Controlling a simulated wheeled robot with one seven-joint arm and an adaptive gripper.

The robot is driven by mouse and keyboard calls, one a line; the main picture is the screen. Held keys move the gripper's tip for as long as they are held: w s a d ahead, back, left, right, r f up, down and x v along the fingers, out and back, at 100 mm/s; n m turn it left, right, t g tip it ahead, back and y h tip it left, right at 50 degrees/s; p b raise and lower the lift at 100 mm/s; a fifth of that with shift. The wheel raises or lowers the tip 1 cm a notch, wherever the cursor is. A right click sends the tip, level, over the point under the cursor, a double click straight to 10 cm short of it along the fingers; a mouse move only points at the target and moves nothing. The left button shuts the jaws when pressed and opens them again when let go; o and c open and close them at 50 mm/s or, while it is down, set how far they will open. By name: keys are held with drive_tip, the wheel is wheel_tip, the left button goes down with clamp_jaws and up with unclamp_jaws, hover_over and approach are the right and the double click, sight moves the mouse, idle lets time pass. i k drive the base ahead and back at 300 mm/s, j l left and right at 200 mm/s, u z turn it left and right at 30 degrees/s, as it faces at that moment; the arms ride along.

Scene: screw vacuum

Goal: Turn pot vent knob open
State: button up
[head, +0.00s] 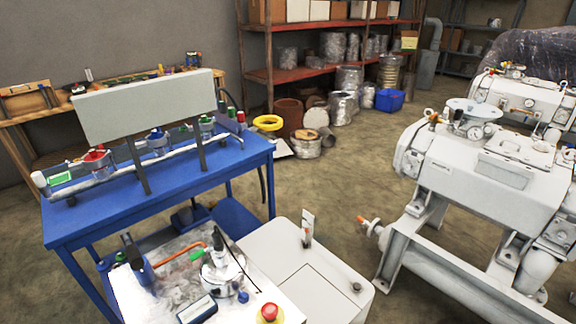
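A small shiny metal pot (222,274) stands on the metal-topped bench (180,250) at the lower middle. Three valves sit on a metal pipe on the blue table, with a red knob (95,157), a blue knob (157,137) and one at the right (206,122). I cannot tell which knob is the pot vent, or its position. My gripper is not in view.
A red push button (268,312) and a small display box (197,309) are at the bench's front. A blue table (230,160) with an upright grey panel (145,105) stands behind. A white cabinet (300,265) adjoins on the right. Large grey machinery (490,170) stands right; open floor lies between.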

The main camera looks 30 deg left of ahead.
sight(243, 297)
drive_tip(key=u, duration=1.75)
drive_tip(key=z, duration=0.3)
drive_tip(key=k+j, duration=0.1)
drive_tip(key=j, duration=0.2)
drive_tip(key=i+j+u, duration=0.25)
drive_tip(key=k+l, duration=0.05)
drive_tip(key=k, duration=0.05)
